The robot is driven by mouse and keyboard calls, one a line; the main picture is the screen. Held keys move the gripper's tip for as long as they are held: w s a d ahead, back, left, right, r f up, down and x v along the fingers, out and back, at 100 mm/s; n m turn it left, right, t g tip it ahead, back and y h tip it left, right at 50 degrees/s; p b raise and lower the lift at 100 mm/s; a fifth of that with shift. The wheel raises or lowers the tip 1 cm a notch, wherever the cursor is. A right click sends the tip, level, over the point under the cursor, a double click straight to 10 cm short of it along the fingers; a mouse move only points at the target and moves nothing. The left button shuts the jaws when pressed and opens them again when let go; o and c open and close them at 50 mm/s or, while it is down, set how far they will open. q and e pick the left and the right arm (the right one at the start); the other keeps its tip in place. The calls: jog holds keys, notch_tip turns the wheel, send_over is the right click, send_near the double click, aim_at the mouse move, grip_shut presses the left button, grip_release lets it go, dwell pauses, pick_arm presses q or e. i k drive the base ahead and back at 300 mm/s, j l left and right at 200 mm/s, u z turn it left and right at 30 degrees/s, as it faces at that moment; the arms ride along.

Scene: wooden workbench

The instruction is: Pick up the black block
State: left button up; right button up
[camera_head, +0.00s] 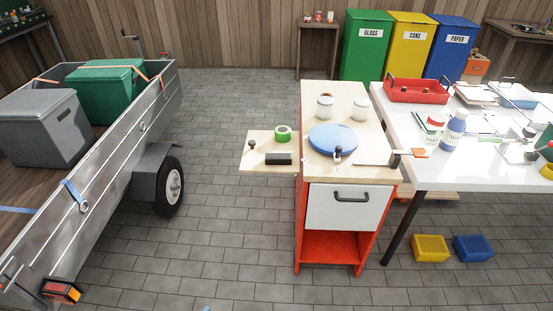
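A black block (278,159) lies flat on the small wooden side leaf (252,162) at the left of the workbench. It is near the front right part of the leaf, close to the bench edge. A green tape roll (283,133) lies just behind it, and a small black knob (252,145) stands to its left. Neither of my grippers shows in the head view.
The red-framed workbench (375,168) holds a blue disc (333,139) and two jars. A cluttered white table (455,176) stands at right. A trailer (120,150) stands at left. Yellow (430,249) and blue (473,248) bins sit on the floor. Floor in front is mostly clear.

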aim_at(271, 158)
jog(key=z, duration=1.7)
jog(key=i+j+u, duration=0.1)
jog(key=i, duration=0.3)
jog(key=i+j, duration=0.1)
jog(key=i, duration=0.25)
jog(key=u, duration=1.6)
jog(key=i, duration=0.5)
jog(key=u, duration=0.05)
